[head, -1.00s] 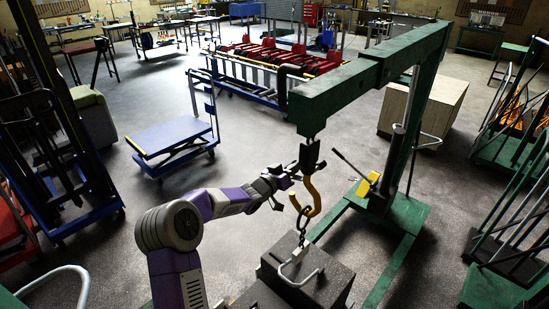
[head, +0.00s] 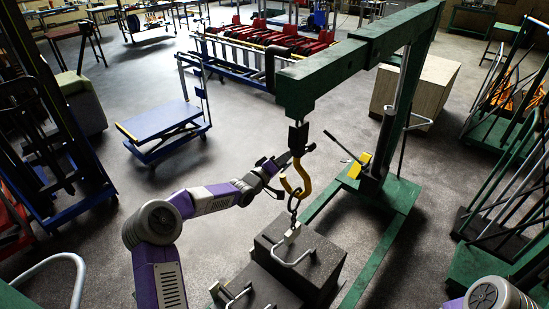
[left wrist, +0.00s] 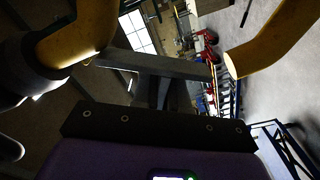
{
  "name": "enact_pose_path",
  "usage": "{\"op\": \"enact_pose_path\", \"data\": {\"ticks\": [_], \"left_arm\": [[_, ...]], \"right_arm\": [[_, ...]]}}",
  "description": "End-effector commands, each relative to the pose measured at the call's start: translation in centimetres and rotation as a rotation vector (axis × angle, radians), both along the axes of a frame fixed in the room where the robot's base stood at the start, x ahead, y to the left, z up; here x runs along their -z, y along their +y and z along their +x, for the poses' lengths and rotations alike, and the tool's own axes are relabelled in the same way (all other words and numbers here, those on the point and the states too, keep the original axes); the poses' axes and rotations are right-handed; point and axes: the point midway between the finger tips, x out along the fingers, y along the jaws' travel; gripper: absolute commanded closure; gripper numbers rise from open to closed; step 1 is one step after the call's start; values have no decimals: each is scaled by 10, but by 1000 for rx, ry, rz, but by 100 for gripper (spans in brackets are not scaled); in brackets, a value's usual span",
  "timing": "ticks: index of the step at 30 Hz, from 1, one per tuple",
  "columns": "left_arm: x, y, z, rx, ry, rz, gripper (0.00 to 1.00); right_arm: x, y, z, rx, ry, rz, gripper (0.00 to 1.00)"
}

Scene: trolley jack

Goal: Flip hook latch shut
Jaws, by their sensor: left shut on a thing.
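A yellow hook (head: 297,184) hangs under a black block (head: 298,138) from the green hoist's boom. A chain (head: 292,210) runs from its bowl to a dark box below. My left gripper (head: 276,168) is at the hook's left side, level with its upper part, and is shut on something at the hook. In the left wrist view the yellow hook (left wrist: 82,35) is large at upper left and its tip (left wrist: 268,42) is at right. A grey bar, apparently the latch (left wrist: 160,66), lies between them in front of the palm. The exact grip is dark and unclear. My right gripper is out of view.
The green hoist (head: 345,62) stands over the dark box (head: 318,262), which has a bent metal handle. Its post and jack stand to the right. A blue cart (head: 163,128) is at left. Open floor lies between cart and hoist.

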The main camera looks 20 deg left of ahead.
Motion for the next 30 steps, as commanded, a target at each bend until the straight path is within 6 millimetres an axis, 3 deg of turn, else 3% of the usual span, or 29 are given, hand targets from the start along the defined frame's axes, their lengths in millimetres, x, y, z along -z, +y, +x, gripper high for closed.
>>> {"op": "enact_pose_path", "data": {"ticks": [18, 19, 20, 30], "left_arm": [[3, -9, 2, 12, 18, -43, 100], [3, -9, 2, 12, 18, -43, 86], [3, -9, 2, 12, 18, -42, 81], [3, -8, 0, 11, 16, -40, 81]], "right_arm": [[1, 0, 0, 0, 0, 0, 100], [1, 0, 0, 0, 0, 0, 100], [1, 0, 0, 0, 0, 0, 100], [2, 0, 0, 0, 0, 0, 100]]}}
